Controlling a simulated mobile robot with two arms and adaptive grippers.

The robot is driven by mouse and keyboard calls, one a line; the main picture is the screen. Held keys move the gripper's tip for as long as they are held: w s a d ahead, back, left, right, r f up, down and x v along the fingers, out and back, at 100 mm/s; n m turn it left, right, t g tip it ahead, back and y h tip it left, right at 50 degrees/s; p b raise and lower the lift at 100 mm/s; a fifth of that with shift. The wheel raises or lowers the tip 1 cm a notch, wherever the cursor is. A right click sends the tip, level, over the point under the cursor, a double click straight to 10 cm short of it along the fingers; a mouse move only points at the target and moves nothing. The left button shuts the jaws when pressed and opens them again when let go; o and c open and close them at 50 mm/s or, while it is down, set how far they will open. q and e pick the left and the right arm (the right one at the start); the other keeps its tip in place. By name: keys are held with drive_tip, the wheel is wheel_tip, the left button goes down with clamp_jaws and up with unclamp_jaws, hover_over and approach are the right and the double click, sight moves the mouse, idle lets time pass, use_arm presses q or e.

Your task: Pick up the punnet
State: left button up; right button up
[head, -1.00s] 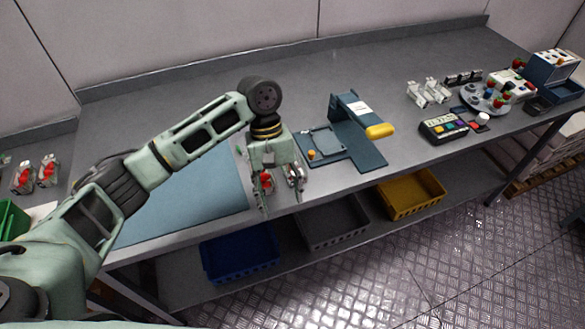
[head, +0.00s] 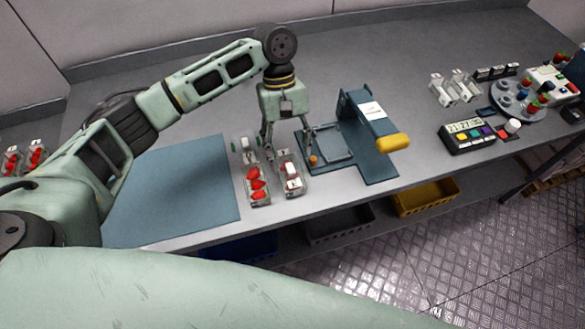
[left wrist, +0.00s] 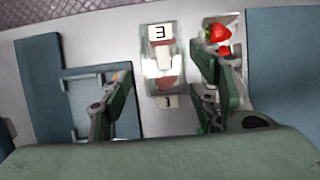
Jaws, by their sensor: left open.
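A clear punnet with a white label (head: 291,178) stands on the bench near its front edge. It also shows in the left wrist view with a "3" on its label (left wrist: 160,60). Beside it on the left is a punnet of red strawberries (head: 257,188), partly behind a finger in the left wrist view (left wrist: 222,36). A third labelled punnet (head: 243,149) stands farther back. My left gripper (head: 290,158) is open and empty, pointing down behind the two front punnets; in the wrist view its fingers (left wrist: 160,88) are spread. My right gripper is not in view.
A blue mat (head: 180,190) lies to the left. A blue device with a yellow handle (head: 392,143) and a square frame (head: 328,145) stands close on the right. Farther right are a timer box (head: 467,136) and a round turntable (head: 518,97). Bins sit below.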

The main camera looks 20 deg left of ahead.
sight(289, 166)
use_arm(q)
drive_tip(key=shift+s+d+f+p, duration=0.25)
drive_tip(key=shift+s+f+p, duration=0.35)
drive_tip(key=shift+s, duration=0.4)
drive_tip(key=x, duration=0.2)
drive_tip(key=shift+f, duration=0.4)
drive_tip(key=shift+d+f+p, duration=0.1)
drive_tip(key=shift+f+p, duration=0.2)
drive_tip(key=shift+f, duration=0.15)
drive_tip(key=c, duration=0.9)
drive_tip(key=shift+c, duration=0.5)
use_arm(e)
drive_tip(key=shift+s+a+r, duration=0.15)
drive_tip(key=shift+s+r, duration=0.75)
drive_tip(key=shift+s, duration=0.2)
